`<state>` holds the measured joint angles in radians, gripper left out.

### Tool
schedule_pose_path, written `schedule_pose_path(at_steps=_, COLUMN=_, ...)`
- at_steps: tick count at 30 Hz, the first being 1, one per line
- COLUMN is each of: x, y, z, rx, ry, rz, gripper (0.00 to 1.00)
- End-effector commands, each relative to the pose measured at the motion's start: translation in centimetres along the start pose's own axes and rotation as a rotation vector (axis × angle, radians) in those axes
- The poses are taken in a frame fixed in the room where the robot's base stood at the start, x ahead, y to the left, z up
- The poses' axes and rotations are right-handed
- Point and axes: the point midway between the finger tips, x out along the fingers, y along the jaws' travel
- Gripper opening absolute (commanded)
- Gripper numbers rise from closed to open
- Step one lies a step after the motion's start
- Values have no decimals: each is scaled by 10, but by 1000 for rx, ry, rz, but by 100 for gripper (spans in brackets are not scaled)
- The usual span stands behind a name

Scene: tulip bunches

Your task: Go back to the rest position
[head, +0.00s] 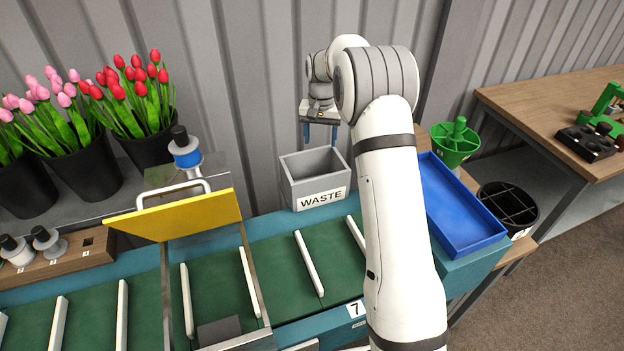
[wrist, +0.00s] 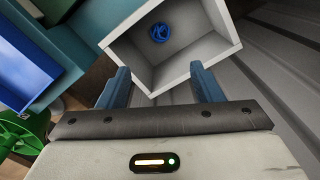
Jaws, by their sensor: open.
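My gripper (head: 320,133) is above the grey waste bin (head: 316,167) at the back of the conveyor, with its blue fingers pointing down. In the wrist view the two blue fingers of my gripper (wrist: 163,88) are spread apart with nothing between them. The waste bin (wrist: 222,52) lies just beyond the fingertips there. A small blue coiled thing (wrist: 159,33) lies inside the bin, apart from the fingers. My white arm hides part of the conveyor in the head view.
The green conveyor (head: 275,262) has white dividers and a yellow flap (head: 178,216) over it. Tulip buckets (head: 90,172) stand at the back left. A blue tray (head: 455,205), a green holder (head: 455,145) and a black round bin (head: 508,207) stand right of my arm.

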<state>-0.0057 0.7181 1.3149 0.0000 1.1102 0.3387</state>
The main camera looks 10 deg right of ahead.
Motion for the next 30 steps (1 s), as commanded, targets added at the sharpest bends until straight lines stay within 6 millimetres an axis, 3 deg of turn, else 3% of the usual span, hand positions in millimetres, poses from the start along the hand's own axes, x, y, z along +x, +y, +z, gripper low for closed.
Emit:
schedule_pose_path(at_steps=10, x=0, y=0, z=0, rx=-1, ry=0, rz=0, gripper=60)
schedule_pose_path(at_steps=14, x=-24, y=6, z=16, rx=-17, ry=19, rz=-7, gripper=60)
schedule_pose_path(at_steps=21, x=-89, y=31, z=83, rx=-84, ry=73, rz=-22, gripper=60)
schedule_pose_path(at_steps=30, x=-138, y=70, z=190, rx=-174, ry=147, rz=-36, gripper=60)
